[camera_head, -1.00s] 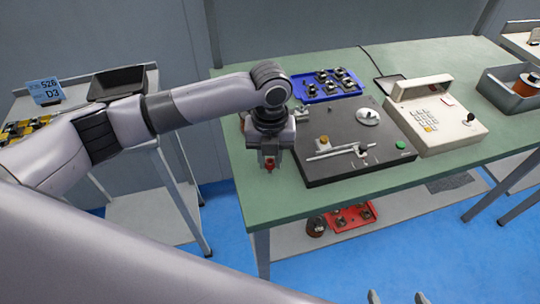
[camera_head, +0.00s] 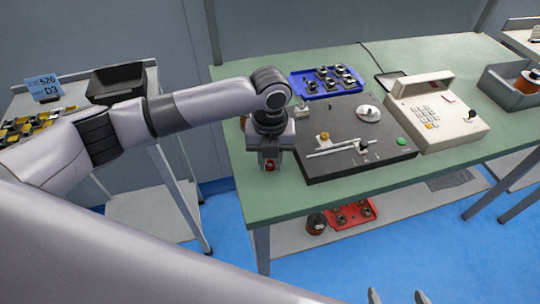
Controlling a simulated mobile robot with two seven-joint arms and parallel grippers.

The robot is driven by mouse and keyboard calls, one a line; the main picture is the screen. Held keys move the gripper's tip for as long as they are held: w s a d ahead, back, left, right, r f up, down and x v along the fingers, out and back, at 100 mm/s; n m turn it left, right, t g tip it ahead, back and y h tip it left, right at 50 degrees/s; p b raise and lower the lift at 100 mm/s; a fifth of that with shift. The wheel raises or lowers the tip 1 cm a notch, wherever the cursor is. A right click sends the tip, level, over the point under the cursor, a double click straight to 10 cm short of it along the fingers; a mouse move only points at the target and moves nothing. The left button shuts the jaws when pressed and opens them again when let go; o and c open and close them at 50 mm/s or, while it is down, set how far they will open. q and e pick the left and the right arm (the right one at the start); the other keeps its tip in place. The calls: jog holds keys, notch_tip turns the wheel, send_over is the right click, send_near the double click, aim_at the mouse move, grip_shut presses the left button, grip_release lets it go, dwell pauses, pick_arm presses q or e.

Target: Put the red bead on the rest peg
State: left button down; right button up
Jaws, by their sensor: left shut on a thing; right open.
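My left gripper (camera_head: 270,161) points down over the left front part of the green bench, just left of the black winder plate. It is shut on the red bead (camera_head: 270,167), which shows at the fingertips; the fingers hide part of it. I cannot tell whether the bead touches anything below. I cannot make out the rest peg for certain; the gripper may hide it. My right gripper (camera_head: 397,298) shows only its two fingertips at the bottom edge, open and empty, in front of the bench.
The black winder plate (camera_head: 400,156) carries a rod, a brass-coloured knob and a green button. Behind it lies a blue tray (camera_head: 301,90) of small parts. A cream keypad box (camera_head: 449,132) stands right. The green bench top (camera_head: 262,208) is clear at the front left.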

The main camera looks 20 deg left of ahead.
pick_arm(q)
jog(key=shift+f, duration=0.2)
jog(key=c, duration=0.8)
grip_release()
jog(key=shift+c, duration=0.2)
jog(key=shift+r, duration=3.6)
